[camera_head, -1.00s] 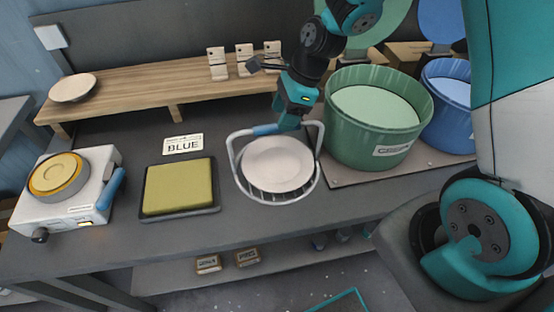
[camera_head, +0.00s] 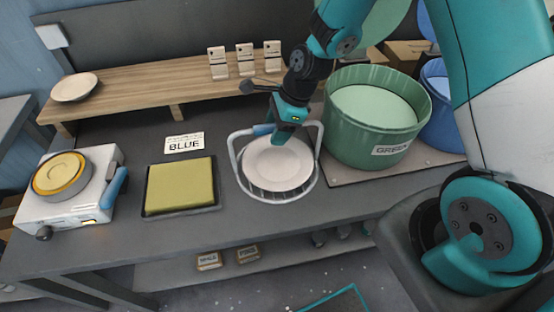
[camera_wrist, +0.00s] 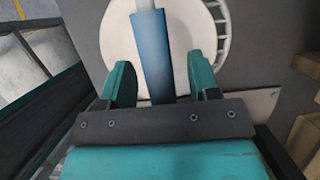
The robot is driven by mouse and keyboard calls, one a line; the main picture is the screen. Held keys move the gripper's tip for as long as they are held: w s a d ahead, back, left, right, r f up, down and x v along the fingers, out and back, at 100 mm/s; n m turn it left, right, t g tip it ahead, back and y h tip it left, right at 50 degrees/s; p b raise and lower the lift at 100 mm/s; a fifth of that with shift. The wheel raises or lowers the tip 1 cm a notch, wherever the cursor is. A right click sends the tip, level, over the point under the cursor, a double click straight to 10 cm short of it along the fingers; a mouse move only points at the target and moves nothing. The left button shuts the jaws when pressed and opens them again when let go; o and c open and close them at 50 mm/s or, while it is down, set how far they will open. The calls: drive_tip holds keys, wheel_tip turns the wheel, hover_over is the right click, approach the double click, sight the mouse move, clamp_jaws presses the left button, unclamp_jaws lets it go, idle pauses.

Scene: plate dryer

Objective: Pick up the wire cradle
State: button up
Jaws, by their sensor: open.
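The wire cradle (camera_head: 236,158) stands on the grey bench with a white plate (camera_head: 278,166) lying in it. Its blue handle grip (camera_head: 263,129) runs across the top of the wire hoop. My gripper (camera_head: 281,136) is at the cradle's back side, close to the right part of the handle. In the wrist view my gripper (camera_wrist: 159,82) is open, with one teal finger on each side of the blue handle (camera_wrist: 151,52). Whether the fingers touch it cannot be told. The plate (camera_wrist: 120,42) shows behind the handle.
The green tub (camera_head: 372,115) stands close to the right of the cradle, with a blue tub (camera_head: 447,88) beyond. A yellow pad in a dark tray (camera_head: 181,212) and a BLUE card (camera_head: 184,143) lie left. A wooden shelf (camera_head: 140,96) runs behind.

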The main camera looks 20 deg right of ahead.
drive_tip(key=shift+f, duration=0.1)
drive_tip(key=c, duration=1)
